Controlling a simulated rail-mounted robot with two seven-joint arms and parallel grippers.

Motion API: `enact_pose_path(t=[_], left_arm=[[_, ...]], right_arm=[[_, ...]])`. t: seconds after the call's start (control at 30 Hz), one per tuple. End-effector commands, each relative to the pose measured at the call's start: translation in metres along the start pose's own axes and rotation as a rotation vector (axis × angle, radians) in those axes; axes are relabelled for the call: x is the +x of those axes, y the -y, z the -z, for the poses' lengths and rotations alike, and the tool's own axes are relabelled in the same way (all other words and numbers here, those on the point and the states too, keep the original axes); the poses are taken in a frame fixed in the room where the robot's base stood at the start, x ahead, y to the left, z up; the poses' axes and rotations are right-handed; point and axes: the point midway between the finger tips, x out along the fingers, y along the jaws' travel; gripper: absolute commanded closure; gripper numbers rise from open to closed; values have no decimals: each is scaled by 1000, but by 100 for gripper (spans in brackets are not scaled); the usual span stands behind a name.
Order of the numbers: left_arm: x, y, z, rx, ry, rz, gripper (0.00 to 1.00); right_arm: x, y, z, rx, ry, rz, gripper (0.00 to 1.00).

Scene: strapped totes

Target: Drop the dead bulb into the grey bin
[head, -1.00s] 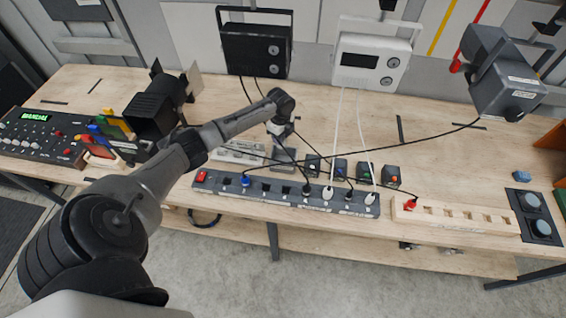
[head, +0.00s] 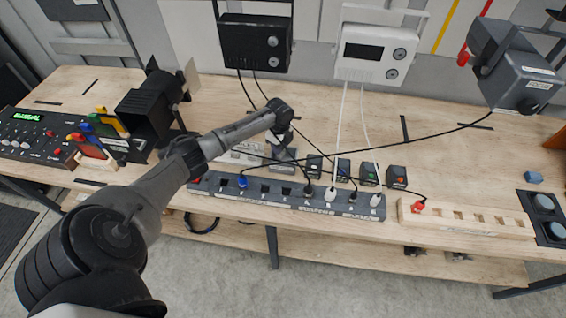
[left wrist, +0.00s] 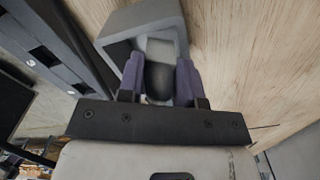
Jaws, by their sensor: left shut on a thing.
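My left gripper (head: 283,137) points down at the grey bin (head: 284,157), behind the left part of the power strip. In the left wrist view, the purple fingers (left wrist: 160,78) are shut on a dark, rounded thing, which I take to be the dead bulb (left wrist: 159,84). The grey bin (left wrist: 117,47) is right beyond the fingers, its square opening lined up with them. I cannot tell whether the bulb is above the rim or just inside it. In the head view the bulb is hidden by the gripper. My right gripper is not in view.
A long dark power strip (head: 290,199) with plugs and cords runs along the bench's front edge. Several small black boxes (head: 397,176) stand behind it. A black lamp (head: 148,108) stands left. Black cords cross near the gripper. A pale wooden rack (head: 465,219) lies right.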

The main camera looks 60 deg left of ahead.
Motion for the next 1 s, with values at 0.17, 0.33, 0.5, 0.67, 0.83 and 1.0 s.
enact_pose_path(t=[0.17, 0.33, 0.5, 0.67, 0.83, 1.0], left_arm=[[-1, 0, 0, 0, 0, 0, 61], [-1, 0, 0, 0, 0, 0, 45], [-1, 0, 0, 0, 0, 0, 37], [-2, 0, 0, 0, 0, 0, 37], [-16, 1, -1, 1, 0, 3, 37], [-48, 1, -1, 1, 1, 5, 37]], right_arm=[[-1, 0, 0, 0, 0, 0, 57], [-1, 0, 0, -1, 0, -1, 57], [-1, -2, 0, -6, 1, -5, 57], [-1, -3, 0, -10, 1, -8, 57], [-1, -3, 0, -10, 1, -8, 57], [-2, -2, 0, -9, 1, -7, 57]])
